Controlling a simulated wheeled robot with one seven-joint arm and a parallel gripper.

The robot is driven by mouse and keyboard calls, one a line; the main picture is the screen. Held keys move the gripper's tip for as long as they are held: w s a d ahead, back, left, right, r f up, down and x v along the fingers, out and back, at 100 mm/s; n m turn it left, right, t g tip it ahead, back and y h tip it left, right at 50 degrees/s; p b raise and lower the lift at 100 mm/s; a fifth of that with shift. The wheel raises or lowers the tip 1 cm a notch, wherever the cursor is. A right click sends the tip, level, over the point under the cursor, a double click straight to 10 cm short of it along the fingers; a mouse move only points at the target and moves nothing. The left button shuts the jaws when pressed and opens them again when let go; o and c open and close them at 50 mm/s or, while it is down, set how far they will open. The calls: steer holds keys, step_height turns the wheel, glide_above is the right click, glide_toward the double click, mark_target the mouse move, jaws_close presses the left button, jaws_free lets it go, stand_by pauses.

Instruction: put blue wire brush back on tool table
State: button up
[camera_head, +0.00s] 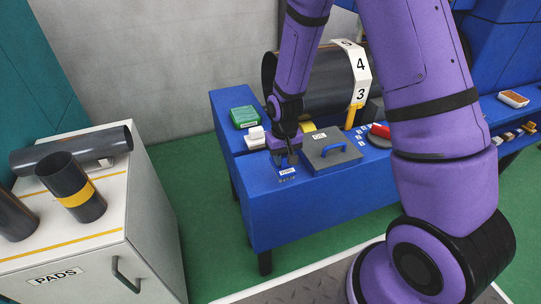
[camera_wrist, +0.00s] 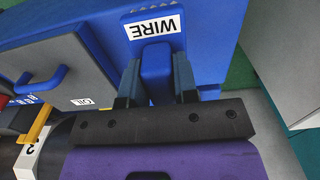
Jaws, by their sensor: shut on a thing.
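The blue wire brush (camera_wrist: 156,68) shows in the wrist view as a blue block between my two fingers, beside the white WIRE label (camera_wrist: 154,26). My gripper (camera_wrist: 156,82) is shut on it. In the head view my gripper (camera_head: 287,158) is low over the front left part of the blue tool table (camera_head: 300,215), just behind the WIRE label (camera_head: 287,172). The brush is mostly hidden there by my gripper. I cannot tell whether the brush touches the tabletop (camera_wrist: 100,18).
A grey lidded box (camera_head: 326,155) with a blue handle stands close right of my gripper. A white item (camera_head: 255,134) and a green box (camera_head: 244,117) lie behind left. A large dark cylinder (camera_head: 318,84) is behind. A white cabinet (camera_head: 75,260) with dark pipes stands left.

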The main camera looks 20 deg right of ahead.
steer(key=shift+w+a+f, duration=0.25)
steer(key=shift+w+f, duration=0.45)
steer(key=shift+w, duration=0.3)
steer(key=shift+w+a+f, duration=0.3)
steer(key=shift+w+f, duration=0.35)
steer(key=shift+w, duration=0.35)
steer(key=shift+w+a+f, duration=0.25)
steer(key=shift+w+f, duration=0.45)
steer(key=shift+w, duration=0.3)
steer(key=o, duration=0.9)
steer(key=shift+f, duration=0.1)
